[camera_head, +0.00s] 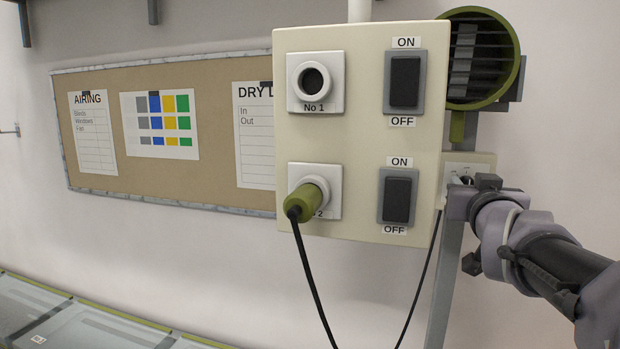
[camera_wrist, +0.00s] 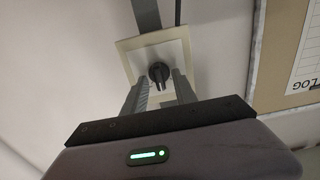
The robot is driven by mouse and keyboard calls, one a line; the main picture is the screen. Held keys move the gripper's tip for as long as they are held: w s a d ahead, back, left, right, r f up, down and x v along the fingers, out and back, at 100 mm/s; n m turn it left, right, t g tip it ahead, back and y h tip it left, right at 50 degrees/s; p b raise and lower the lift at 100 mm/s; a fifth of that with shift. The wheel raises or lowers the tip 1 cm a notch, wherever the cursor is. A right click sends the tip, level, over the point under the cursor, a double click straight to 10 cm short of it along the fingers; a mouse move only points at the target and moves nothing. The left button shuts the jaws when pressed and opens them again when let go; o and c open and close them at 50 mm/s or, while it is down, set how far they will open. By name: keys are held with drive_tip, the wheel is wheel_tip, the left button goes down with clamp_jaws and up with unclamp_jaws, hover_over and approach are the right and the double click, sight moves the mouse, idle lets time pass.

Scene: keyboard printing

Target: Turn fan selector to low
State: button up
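The fan selector is a dark round knob (camera_wrist: 159,72) on a square cream plate (camera_wrist: 134,47) on the wall. In the head view the plate (camera_head: 485,160) shows at the right edge of the switch panel, mostly covered by my arm; the knob is hidden there. My gripper (camera_wrist: 160,80) points at the plate with its two grey fingers apart, one on each side of the knob as seen in the wrist view. I cannot tell whether the fingertips reach around the knob or touch it. Nothing is held. The knob's setting cannot be read.
A cream panel (camera_head: 364,130) with two sockets and two ON/OFF switches stands left of my arm. A green plug (camera_head: 306,199) sits in the lower socket, its black cable hanging down. A round green fan (camera_head: 477,58) is above the plate. A corkboard (camera_head: 215,182) hangs behind.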

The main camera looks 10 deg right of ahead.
drive_tip(key=p+v, duration=0.2)
drive_tip(key=v, duration=1.5)
drive_tip(key=shift+s+p, duration=0.2)
drive_tip(key=shift+p, duration=0.15)
drive_tip(key=shift+a, duration=0.1)
drive_tip(key=a+f+g+y+b, duration=0.3)
drive_tip(key=f+b, duration=0.4)
drive_tip(key=f, duration=0.8)
drive_tip(key=s+a+f+g+y+b, duration=0.3)
drive_tip(key=s+a+f+b, duration=0.2)
drive_tip(key=f, duration=0.8)
drive_tip(key=s+a+f+g+y+b, duration=0.3)
drive_tip(key=s+a+f+b, duration=0.1)
drive_tip(key=a+f, duration=0.8)
drive_tip(key=shift+s+a+f+n+g+y+b, duration=0.2)
drive_tip(key=shift+s+f+n+g+y+b, duration=0.1)
drive_tip(key=shift+s+f+n+g+b, duration=0.25)
drive_tip(key=shift+w, duration=0.1)
